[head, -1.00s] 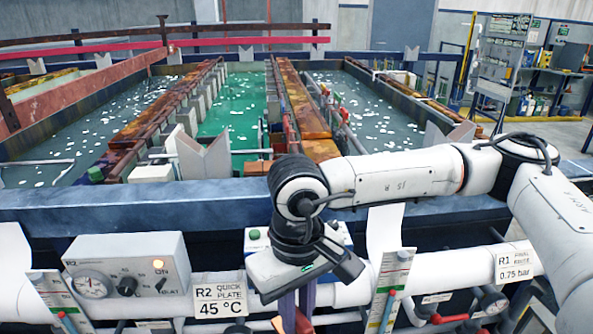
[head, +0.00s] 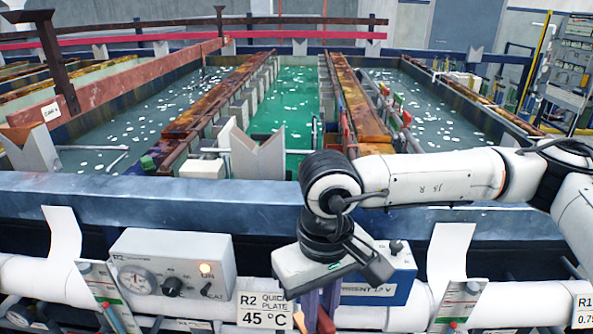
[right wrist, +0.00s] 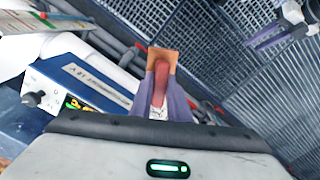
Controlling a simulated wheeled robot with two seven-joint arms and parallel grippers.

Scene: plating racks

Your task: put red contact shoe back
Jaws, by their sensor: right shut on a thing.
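The red contact shoe (right wrist: 161,83) shows in the right wrist view as a red bar with a copper-orange plate at its far end. My right gripper (right wrist: 158,100) is shut on it, with purple-grey fingers on both sides. In the head view my right gripper (head: 316,312) points down in front of the tank rim. A bit of red shows by its fingers, at the picture's bottom edge. The gripper's body hides part of the blue box behind it.
A blue box (head: 385,292) stands behind my right gripper. A grey control box (head: 195,262) and the R2 sign (head: 264,309) are to its left. A white pipe (head: 385,317) runs along the front. The tank rim (head: 180,205) lies behind. A grating (right wrist: 250,80) shows below.

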